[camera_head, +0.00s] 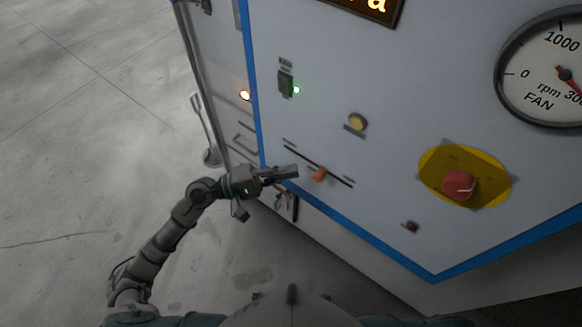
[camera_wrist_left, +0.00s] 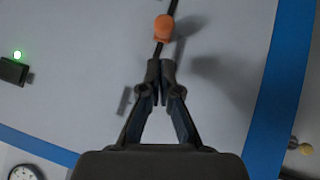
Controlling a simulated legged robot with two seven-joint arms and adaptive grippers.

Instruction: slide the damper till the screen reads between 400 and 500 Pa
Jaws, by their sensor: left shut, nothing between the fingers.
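The damper is an orange slider knob (camera_head: 320,174) on a dark slot (camera_head: 336,179) in the white panel. The knob sits near the middle of the slot. In the left wrist view the orange knob (camera_wrist_left: 164,28) is just beyond my fingertips. My left gripper (camera_head: 296,171) is shut and empty, to the left of the knob, with a small gap between them. Its closed fingertips also show in the left wrist view (camera_wrist_left: 161,70). The screen (camera_head: 370,8) is cut off at the top edge; only a letter "a" shows, so its number is hidden. My right gripper is not in view.
A red button (camera_head: 459,185) on a yellow plate and a fan gauge (camera_head: 548,72) are to the right. A yellow knob (camera_head: 357,122) is above the slot. A dark switch (camera_head: 286,84) with a green light is at the upper left. Blue edging borders the panel.

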